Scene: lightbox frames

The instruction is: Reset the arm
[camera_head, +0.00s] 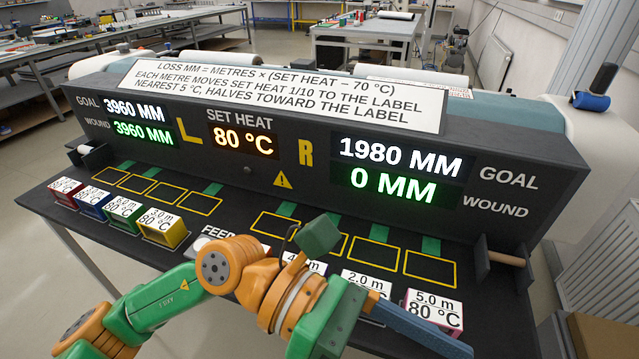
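My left arm, green and orange, reaches in from the lower left across the front of the black console. Its gripper (340,305) is over the front right edge, in front of the right-hand row of labelled blocks and partly covering them. A long blue-grey bar runs from it to the lower right; I cannot tell whether it is a finger or a held thing. The fingertips are not clear. My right gripper is not in view. The console (300,155) shows set heat 80 °C, left goal 3960 MM and wound 3960 MM, right goal 1980 MM and wound 0 MM.
Red (66,191), blue (92,204), green (124,213) and yellow (163,228) blocks stand at the left front. Yellow-outlined slots (430,268) look empty. A FEED button (215,234) is partly hidden.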

